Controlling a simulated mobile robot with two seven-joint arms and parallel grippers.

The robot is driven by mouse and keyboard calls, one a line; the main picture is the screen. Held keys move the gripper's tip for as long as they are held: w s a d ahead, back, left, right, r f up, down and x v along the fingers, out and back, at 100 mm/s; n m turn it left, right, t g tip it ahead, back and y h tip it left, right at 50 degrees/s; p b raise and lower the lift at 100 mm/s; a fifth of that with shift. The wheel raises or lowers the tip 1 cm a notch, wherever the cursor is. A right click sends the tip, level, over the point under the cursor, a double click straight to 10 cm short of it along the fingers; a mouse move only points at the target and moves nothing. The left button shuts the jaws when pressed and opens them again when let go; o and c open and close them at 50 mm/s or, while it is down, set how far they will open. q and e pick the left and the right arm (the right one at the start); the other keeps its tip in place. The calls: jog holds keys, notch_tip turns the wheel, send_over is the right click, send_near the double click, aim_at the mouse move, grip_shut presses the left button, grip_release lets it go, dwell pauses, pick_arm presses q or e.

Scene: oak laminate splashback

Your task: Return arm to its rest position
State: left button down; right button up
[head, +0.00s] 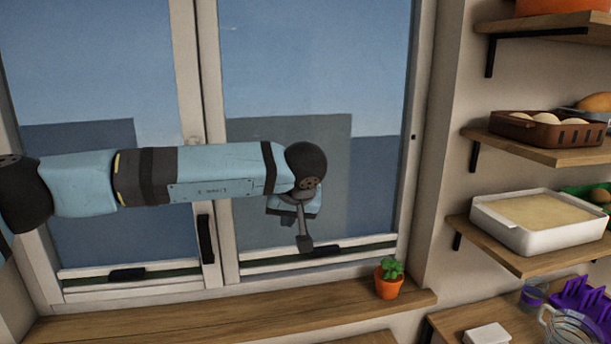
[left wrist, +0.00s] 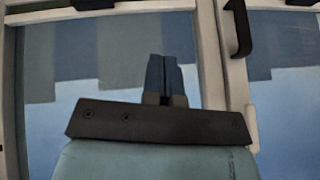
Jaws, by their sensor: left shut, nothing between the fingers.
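My left arm (head: 215,172) comes in from the left in the head view and stretches level across the window. My left gripper (head: 305,244) hangs at its end, in front of the right window pane and above the sill. In the left wrist view the two fingers of the left gripper (left wrist: 165,75) lie together, shut and empty, against the window. My right gripper is in neither view.
A wooden sill (head: 240,312) runs below the window, with a small potted plant (head: 389,278) at its right end. Shelves on the right hold a white tray (head: 540,233) and a brown basket (head: 540,132). A glass jug (head: 570,328) stands low at the right.

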pick_arm(q)
jog(key=s+d+f+n+g+h, duration=0.3)
jog(key=s+d+f+g+h, duration=0.5)
jog(key=s+d+f, duration=0.6)
jog(key=s+d+r+n+g+h+p, duration=0.1)
jog(key=s+d+r+n+h, duration=0.15)
jog(key=s+n+h, duration=0.3)
jog(key=s+d+r+n+g+h+p, duration=0.1)
jog(key=s+d+r+n+h, duration=0.1)
jog(key=s+d+n+h, duration=0.35)
jog(key=w+a+f+m+t+y, duration=0.1)
jog(key=a+f+m+t, duration=0.45)
jog(key=m, duration=0.65)
jog(key=w+a+f+m+t+y+p, duration=0.1)
jog(key=w+a+f+m+t+y, duration=0.15)
jog(key=a+m+t, duration=0.7)
jog(key=w+a+f+m+t+y, duration=0.1)
jog(key=a+f+m+t, duration=0.3)
jog(key=m, duration=0.9)
jog(key=s+a+f+n+g+y+p, duration=0.1)
jog(key=s+a+f+n+g+y, duration=0.3)
jog(key=s+a+f+n+y, duration=0.4)
jog(key=s+a+f+n, duration=0.7)
jog(key=s+f+n, duration=0.1)
jog(key=f, duration=0.3)
jog(key=shift+s+a+f+y, duration=0.15)
jog(key=shift+s+f+y, duration=0.05)
jog(key=shift+s+y, duration=0.2)
